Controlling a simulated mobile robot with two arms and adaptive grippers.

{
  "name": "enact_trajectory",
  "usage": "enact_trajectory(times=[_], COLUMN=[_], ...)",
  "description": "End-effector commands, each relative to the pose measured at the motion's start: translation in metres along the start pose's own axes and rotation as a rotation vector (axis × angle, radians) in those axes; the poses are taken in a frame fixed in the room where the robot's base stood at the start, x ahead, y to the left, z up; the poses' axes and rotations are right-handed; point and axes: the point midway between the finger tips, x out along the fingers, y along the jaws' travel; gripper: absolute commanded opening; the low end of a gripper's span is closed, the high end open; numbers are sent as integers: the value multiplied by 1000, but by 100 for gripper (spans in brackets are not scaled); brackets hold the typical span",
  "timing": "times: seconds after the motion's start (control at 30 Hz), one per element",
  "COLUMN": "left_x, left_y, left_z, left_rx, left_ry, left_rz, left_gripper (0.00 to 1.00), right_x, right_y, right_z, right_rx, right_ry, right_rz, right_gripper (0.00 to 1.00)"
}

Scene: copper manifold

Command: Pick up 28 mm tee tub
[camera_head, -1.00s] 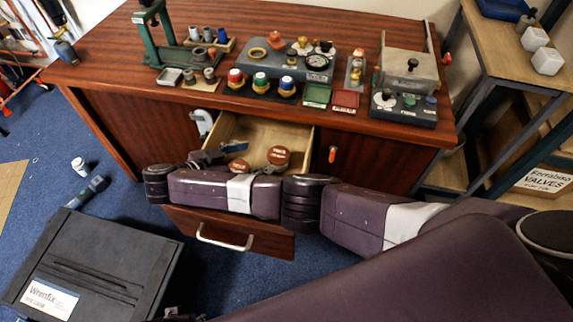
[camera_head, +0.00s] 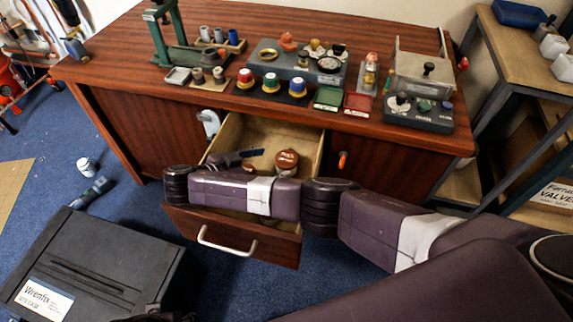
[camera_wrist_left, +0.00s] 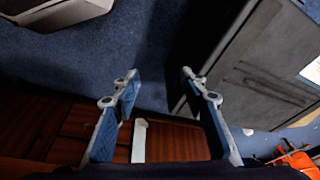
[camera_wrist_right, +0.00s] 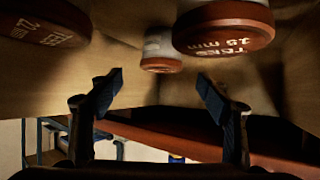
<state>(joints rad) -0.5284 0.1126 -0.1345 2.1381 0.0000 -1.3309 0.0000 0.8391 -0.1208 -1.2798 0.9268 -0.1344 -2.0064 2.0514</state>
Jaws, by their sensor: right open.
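The 28 mm tee tub has a red-brown lid with pale lettering (camera_wrist_right: 225,28) and shows upper right in the right wrist view. A red-brown lidded tub (camera_head: 286,161) lies in the open drawer in the head view; its lettering is too small to read. My right gripper (camera_wrist_right: 160,85) is open and empty, its fingertips below the tubs in that picture. In the head view the right gripper (camera_head: 240,156) is inside the drawer, left of the tub and apart from it. My left gripper (camera_wrist_left: 160,76) is open and empty above the floor and drawer front.
Another tub marked 22 (camera_wrist_right: 45,22) and a smaller red-capped one (camera_wrist_right: 160,63) stand nearby. The drawer (camera_head: 218,143) has wooden walls close around my gripper. The bench top (camera_head: 130,70) holds several fittings. A black case (camera_head: 95,255) lies on the floor at left.

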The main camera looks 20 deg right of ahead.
Motion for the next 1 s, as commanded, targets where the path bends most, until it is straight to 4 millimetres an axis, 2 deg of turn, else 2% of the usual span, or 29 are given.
enact_trajectory(times=[0.43,0.5,0.63,0.87,1.0], left_x=[-61,-67,-73,-74,-74], left_y=[-3,-3,-3,-3,-3], left_z=[-7,-7,-7,-7,-7], left_rx=[-4,-4,-5,-5,-5], left_ry=[34,35,38,37,37], left_rz=[-6,-6,-7,-7,-7], left_gripper=[40,40,40,40,40], right_x=[27,39,46,47,47], right_y=[-2,-2,-2,-2,-2], right_z=[-2,-3,-2,-2,-2], right_rx=[1,1,1,1,1], right_ry=[1,4,0,0,0], right_rz=[0,1,0,-1,0], right_gripper=[71,71,71,71,56])
